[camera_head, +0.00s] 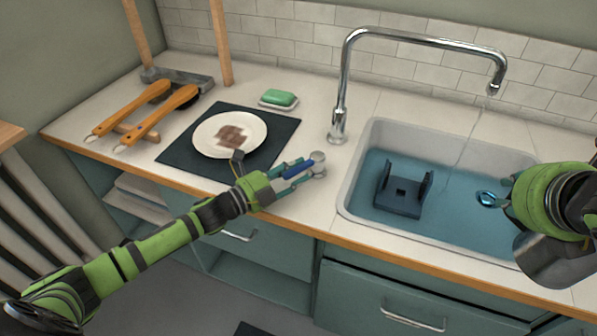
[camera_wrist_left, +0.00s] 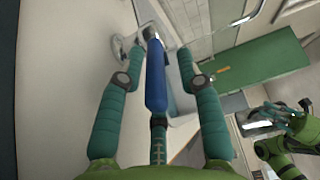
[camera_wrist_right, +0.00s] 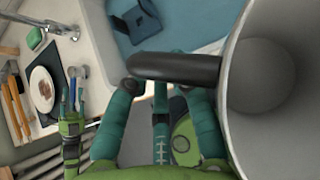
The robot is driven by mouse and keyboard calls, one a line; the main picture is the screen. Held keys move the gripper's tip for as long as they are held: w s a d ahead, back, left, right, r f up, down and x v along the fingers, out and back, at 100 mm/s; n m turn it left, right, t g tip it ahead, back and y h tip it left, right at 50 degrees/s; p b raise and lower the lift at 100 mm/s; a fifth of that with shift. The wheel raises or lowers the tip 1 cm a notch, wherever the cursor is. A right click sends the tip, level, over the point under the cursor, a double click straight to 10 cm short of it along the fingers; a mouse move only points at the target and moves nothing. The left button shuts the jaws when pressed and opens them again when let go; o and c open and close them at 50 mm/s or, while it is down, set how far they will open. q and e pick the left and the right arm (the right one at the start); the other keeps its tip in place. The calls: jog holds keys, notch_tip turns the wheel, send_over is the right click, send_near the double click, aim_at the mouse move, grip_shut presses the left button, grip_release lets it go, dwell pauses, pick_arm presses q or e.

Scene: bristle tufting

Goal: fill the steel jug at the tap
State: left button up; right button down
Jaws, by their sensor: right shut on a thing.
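The steel jug (camera_head: 553,262) hangs low at the right in the head view, by the sink's front right edge. My right gripper (camera_wrist_right: 172,80) is shut on its black handle (camera_wrist_right: 180,67). In the right wrist view the jug's grey inside (camera_wrist_right: 270,75) shows no visible water. The tap (camera_head: 345,85) arches over the sink (camera_head: 352,200); a thin pale line runs down from its spout (camera_head: 494,88), perhaps water. My left gripper (camera_head: 298,174) is open around a blue lever (camera_head: 299,170) at the tap valve (camera_head: 319,158), its fingers apart on both sides.
A plate (camera_head: 229,133) on a dark mat (camera_head: 180,154), green soap (camera_head: 278,98) and orange-handled tools (camera_head: 152,110) occupy the counter's left.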

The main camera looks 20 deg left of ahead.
pick_arm(q)
jog(key=shift+f, duration=0.1)
jog(key=shift+s+a+f, duration=0.1)
jog(key=shift+s+a, duration=0.25)
jog(key=v, duration=1.1)
jog(key=shift+r, duration=0.2)
jog(key=shift+s, duration=0.1)
